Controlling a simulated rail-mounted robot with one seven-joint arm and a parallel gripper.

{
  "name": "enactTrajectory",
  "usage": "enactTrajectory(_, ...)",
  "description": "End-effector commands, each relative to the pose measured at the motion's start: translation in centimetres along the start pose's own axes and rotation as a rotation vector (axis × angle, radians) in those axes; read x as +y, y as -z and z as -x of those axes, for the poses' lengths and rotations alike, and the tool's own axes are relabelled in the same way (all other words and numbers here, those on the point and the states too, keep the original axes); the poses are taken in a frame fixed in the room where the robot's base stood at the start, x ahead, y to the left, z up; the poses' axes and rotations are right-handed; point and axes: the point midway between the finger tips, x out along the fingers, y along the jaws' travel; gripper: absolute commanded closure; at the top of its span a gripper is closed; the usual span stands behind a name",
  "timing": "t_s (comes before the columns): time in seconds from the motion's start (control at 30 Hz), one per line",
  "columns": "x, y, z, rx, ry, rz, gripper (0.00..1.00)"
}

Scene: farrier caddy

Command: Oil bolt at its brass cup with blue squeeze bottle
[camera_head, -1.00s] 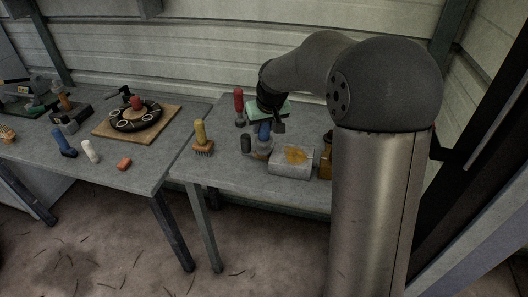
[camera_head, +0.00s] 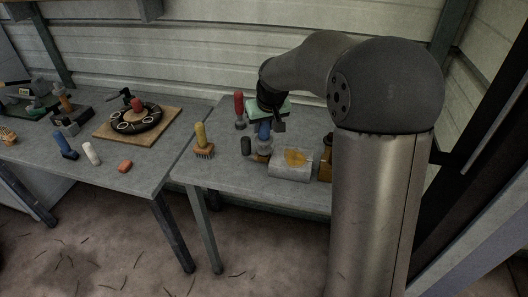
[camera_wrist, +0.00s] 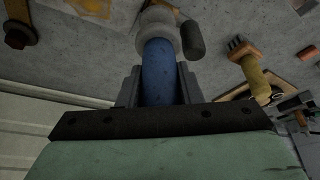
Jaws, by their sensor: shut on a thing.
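My gripper (camera_wrist: 160,92) is shut on a blue cylindrical thing (camera_wrist: 158,70), bottle-like and roughly upright over the right bench. In the head view the blue thing (camera_head: 264,131) shows below my wrist, with a paler grey and coppery part at its lower end. I cannot tell whether that end touches the bench. Another blue thing (camera_head: 64,144) with a dark foot stands on the left bench. A grey fixture with a brown-orange upright (camera_head: 66,103) stands at the back of the left bench. I cannot make out for sure the bolt or its brass cup.
A wooden board (camera_head: 165,128) bears a dark ring. A gap separates the benches.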

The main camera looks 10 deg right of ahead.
Motion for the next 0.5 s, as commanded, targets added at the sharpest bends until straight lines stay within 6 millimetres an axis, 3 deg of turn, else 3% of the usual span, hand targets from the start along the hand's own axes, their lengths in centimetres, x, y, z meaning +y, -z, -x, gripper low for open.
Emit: enactTrajectory(0.5,0.0,1.8,4.2,0.003,0.0,0.0,1.0)
